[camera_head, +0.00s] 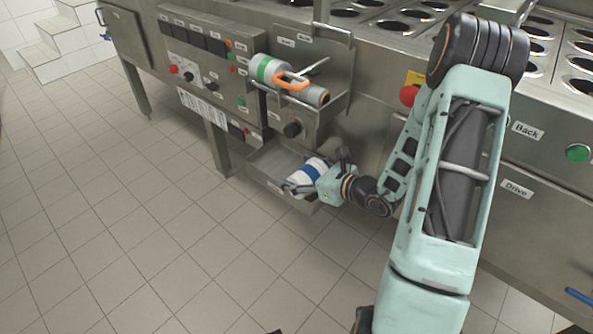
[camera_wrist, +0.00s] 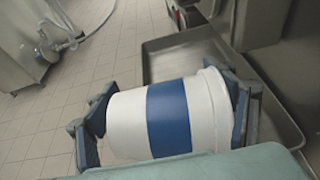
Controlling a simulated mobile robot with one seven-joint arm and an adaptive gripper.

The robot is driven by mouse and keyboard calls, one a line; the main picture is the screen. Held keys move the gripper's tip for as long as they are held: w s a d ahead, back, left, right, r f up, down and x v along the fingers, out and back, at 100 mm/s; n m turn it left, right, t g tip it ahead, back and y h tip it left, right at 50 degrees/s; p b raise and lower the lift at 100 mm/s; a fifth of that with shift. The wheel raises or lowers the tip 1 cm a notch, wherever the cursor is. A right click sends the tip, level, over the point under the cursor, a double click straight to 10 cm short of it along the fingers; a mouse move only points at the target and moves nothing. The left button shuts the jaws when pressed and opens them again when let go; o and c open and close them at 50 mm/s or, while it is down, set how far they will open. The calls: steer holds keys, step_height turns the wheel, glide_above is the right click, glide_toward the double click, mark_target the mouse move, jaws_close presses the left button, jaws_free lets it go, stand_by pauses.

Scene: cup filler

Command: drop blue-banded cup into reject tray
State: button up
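A white cup with a blue band (camera_head: 311,170) is held between the fingers of my gripper (camera_head: 318,178). In the wrist view the blue-banded cup (camera_wrist: 168,115) lies on its side across the picture. One finger of my gripper (camera_wrist: 168,125) presses each end of it. The metal tray (camera_head: 272,163) is low under the machine. In the head view the cup overlaps the right part of this tray. In the wrist view the tray (camera_wrist: 172,46) shows beyond the cup. I cannot tell how high the cup is above the tray floor.
A red button (camera_head: 408,95) and green button (camera_head: 578,153) are on the machine front. The tiled floor (camera_head: 130,210) at the left is clear.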

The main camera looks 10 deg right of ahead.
steer(key=shift+o, duration=0.7)
steer(key=shift+r+p, duration=0.5)
steer(key=shift+r, duration=0.05)
steer(key=p+v, duration=0.3)
steer(key=v, duration=0.9)
steer(key=shift+f, duration=0.1)
